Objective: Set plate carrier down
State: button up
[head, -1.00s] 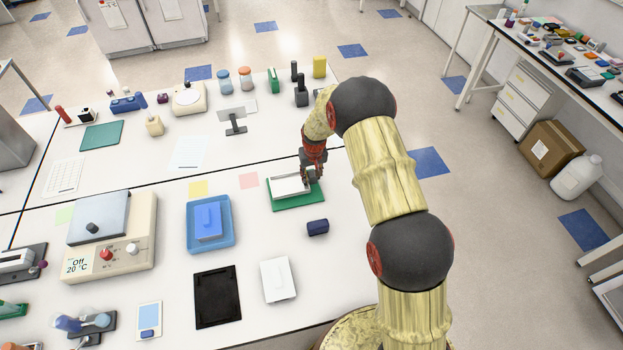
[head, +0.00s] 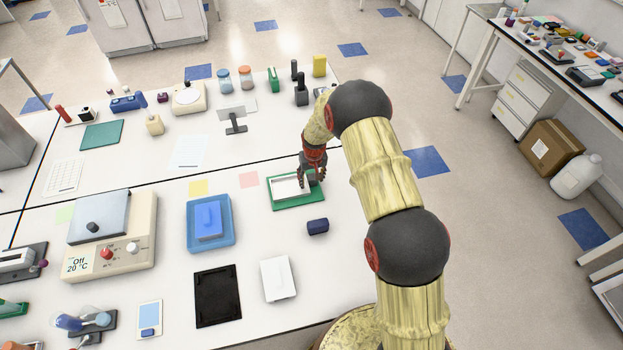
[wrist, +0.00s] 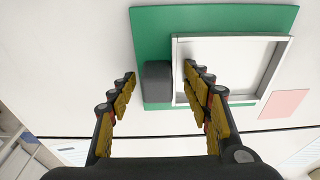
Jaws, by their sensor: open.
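The plate carrier, a shallow pale tray (head: 286,188) with a dark block-like handle (wrist: 157,82) on one side, rests on a green mat (head: 298,204) near the right end of the bench. In the wrist view the tray's rim (wrist: 230,39) lies within the green mat (wrist: 190,18) on its upper edge. My gripper (wrist: 158,78) is open, with one finger on each side of the handle. A gap shows between the left finger and the handle; the right finger is close to the handle and the tray's wall. In the head view my gripper (head: 312,176) partly hides the handle.
A small dark blue block (head: 318,226) lies just in front of the mat. A blue tray (head: 210,246) stands to the left, a white plate (head: 278,279) in front. A pink note (head: 249,180) lies left of the mat. The bench right of the mat is clear.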

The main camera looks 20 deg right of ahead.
jog(key=shift+r, duration=0.15)
jog(key=shift+r, duration=0.3)
jog(key=s+r+t, duration=0.1)
jog(key=s+r, duration=0.4)
jog(key=r, duration=0.7)
jog(key=s+r, duration=0.6)
jog(key=r, duration=0.5)
jog(key=s+r+t, duration=0.1)
jog(key=s+r, duration=0.4)
jog(key=r, duration=0.7)
jog(key=s+r+t, duration=0.1)
jog(key=s+r, duration=0.2)
jog(key=s, duration=0.9)
jog(key=s+r, duration=0.4)
jog(key=s, duration=0.9)
jog(key=shift+r+t+b, duration=0.25)
jog(key=shift+t+b, duration=0.15)
jog(key=shift+f, duration=0.15)
